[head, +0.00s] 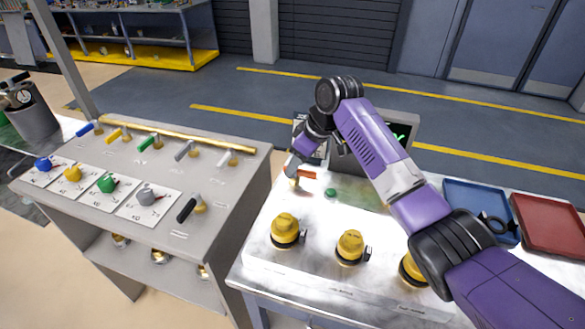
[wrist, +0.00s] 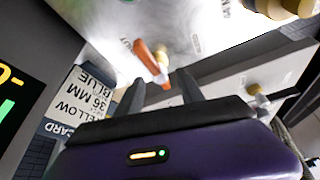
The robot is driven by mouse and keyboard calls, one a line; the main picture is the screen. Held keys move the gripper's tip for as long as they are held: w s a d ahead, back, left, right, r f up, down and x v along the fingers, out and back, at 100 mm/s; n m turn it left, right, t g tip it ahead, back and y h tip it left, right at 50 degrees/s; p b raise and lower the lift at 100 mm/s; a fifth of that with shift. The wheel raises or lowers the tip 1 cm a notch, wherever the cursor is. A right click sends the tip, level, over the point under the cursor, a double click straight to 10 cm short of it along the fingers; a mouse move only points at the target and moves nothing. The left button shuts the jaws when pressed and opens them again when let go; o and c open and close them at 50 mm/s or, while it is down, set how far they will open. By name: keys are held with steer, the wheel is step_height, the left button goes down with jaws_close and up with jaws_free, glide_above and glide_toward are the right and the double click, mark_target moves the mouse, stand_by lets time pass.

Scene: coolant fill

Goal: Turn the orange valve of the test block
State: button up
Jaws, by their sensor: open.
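The orange valve (head: 308,175) has a short orange lever on a brass body. It stands at the back left of the silver test block (head: 318,262). In the wrist view the orange lever (wrist: 152,62) points down the picture, its near end between my two fingers. My gripper (head: 292,166) is at the valve, with the arm reaching over the block from the right. In the wrist view my gripper (wrist: 158,84) is open, with a finger on each side of the lever's end and gaps visible. Contact cannot be told.
A dark monitor (head: 400,133) stands behind. A grey valve bench (head: 225,192) is at left; blue (head: 470,200) and red (head: 550,222) trays lie right. A printed card (wrist: 82,97) is near my gripper.

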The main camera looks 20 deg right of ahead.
steer(key=shift+x, duration=1.7)
jaws_close()
